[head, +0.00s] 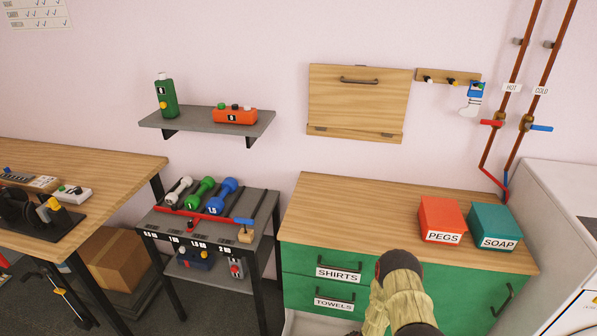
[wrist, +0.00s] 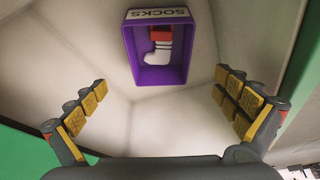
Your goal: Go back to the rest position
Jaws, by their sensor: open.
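My gripper (wrist: 160,84) is open in the wrist view, with its two yellow-padded fingers spread wide and nothing between them. Beyond the fingertips is a purple bin (wrist: 184,75) labelled SOCKS. A white sock with a red top (wrist: 160,50) lies inside it, apart from my fingers. In the head view only part of my arm shows, at the bottom in front of the green drawers; my gripper and the purple bin are out of sight there.
A wooden counter (head: 345,205) holds a red PEGS box (head: 441,215) and a teal SOAP box (head: 492,222). A blue-and-white sock (head: 472,100) hangs on the wall rack. A dumbbell stand (head: 262,222) is left of the counter; a white appliance (head: 560,200) is right.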

